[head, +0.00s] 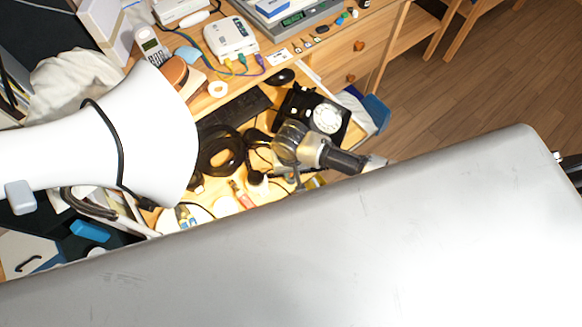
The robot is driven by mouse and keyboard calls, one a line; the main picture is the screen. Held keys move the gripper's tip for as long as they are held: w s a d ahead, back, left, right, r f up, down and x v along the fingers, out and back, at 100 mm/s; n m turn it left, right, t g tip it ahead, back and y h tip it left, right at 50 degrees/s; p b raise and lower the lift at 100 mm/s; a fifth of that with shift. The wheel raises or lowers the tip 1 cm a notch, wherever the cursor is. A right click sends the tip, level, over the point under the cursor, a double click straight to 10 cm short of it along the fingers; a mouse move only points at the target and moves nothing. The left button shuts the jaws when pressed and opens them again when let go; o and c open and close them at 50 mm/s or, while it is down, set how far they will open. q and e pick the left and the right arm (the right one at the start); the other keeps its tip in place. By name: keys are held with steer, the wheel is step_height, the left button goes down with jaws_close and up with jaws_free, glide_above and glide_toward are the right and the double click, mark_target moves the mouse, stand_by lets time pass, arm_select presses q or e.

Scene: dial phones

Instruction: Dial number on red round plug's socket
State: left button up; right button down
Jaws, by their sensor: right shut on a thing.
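A black dial phone (343,129) with a white round dial (326,118) sits on the wooden desk, right of the middle. My right gripper (292,148) is a grey and dark shape just below and left of the phone. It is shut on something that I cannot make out. I cannot tell whether it touches the phone. Yellow, green and purple plugs on cords lie by a white box (231,38) at the back. I cannot make out a red round plug. My left gripper is not in view.
A big white lamp-like shape (150,135) covers the left side, and a large grey panel (330,250) hides the front. A black keyboard (236,106), a black mouse (281,76) and black coiled things (222,150) crowd the desk. Wooden floor (470,100) is open at right.

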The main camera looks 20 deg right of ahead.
stand_by(0.6)
steer(key=shift+s+p, duration=0.1)
steer(key=shift+p, duration=0.4)
stand_by(0.3)
steer(key=shift+p, duration=0.35)
steer(key=shift+p, duration=0.4)
stand_by(0.4)
steer(key=shift+f+b, duration=0.9)
steer(key=shift+f, duration=0.35)
steer(key=c, duration=1)
jaws_free()
